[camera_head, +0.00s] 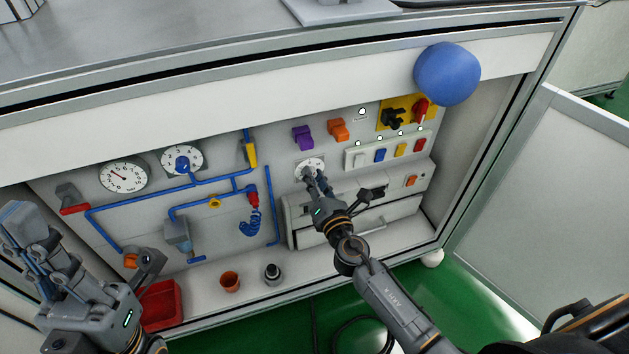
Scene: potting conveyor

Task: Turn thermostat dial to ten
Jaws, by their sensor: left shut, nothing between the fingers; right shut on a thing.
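A small round white dial (311,162) with dark marks is on the control panel, right of centre. My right gripper (308,174) is shut on the dial's knob and covers the lower part of the dial, so its setting cannot be read. My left gripper (30,225) is shut and empty at the lower left, apart from the panel.
Blue pipes (110,206) with yellow and red valves cross the panel's left half. Coloured switches (380,155) and a drawer unit (300,222) lie close to my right gripper. A blue ball (447,73) shows at upper right.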

